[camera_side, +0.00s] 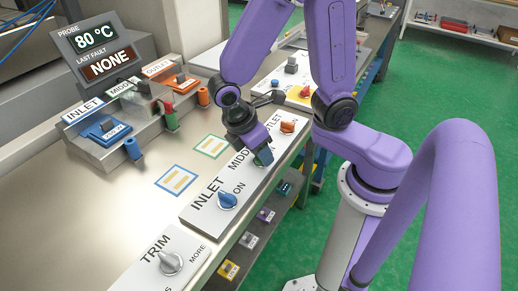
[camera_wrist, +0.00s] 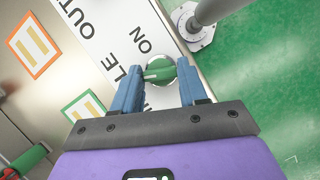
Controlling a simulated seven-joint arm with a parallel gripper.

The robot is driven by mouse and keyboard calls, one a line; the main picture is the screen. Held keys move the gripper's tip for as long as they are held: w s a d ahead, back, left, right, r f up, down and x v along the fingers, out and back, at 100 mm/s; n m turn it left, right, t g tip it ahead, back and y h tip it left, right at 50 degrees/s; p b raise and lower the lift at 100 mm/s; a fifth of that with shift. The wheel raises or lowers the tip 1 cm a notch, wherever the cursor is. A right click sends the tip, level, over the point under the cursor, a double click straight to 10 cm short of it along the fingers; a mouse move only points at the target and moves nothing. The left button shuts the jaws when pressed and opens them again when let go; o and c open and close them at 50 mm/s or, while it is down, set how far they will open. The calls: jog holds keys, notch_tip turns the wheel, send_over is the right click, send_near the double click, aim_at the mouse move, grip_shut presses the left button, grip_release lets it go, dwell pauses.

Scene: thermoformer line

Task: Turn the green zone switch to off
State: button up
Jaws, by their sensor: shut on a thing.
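The green zone switch (camera_wrist: 160,71) is a round knob with a raised grip bar on the white panel (camera_wrist: 122,30), beside the printed word ON. The bar lies roughly across the wrist picture, its pale end to the left. My gripper (camera_wrist: 160,75) has its two blue fingers on either side of the knob, shut on it. In the side view my gripper (camera_side: 258,150) reaches down to the MIDDLE place of the panel, and the green knob (camera_side: 264,158) is mostly hidden behind it. The OFF mark is not visible.
A blue INLET knob (camera_side: 227,200) and an orange OUTLET knob (camera_side: 288,127) flank the green one. A grey TRIM knob (camera_side: 170,262) stands nearer the camera. A display (camera_side: 98,47) reads 80 °C and NONE.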

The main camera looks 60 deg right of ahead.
jog(key=n+t, duration=0.1)
jog(key=n, duration=0.3)
jog(key=shift+a+n+t, duration=0.15)
jog(key=shift+n+t, duration=0.15)
jog(key=shift+t, duration=0.1)
dwell(0.4)
jog(key=o, duration=1.1)
jog(key=shift+c, duration=0.2)
jog(key=shift+s, duration=0.1)
jog(key=shift+r, duration=0.1)
jog(key=v, duration=1.7)
jog(key=shift+a, duration=0.2)
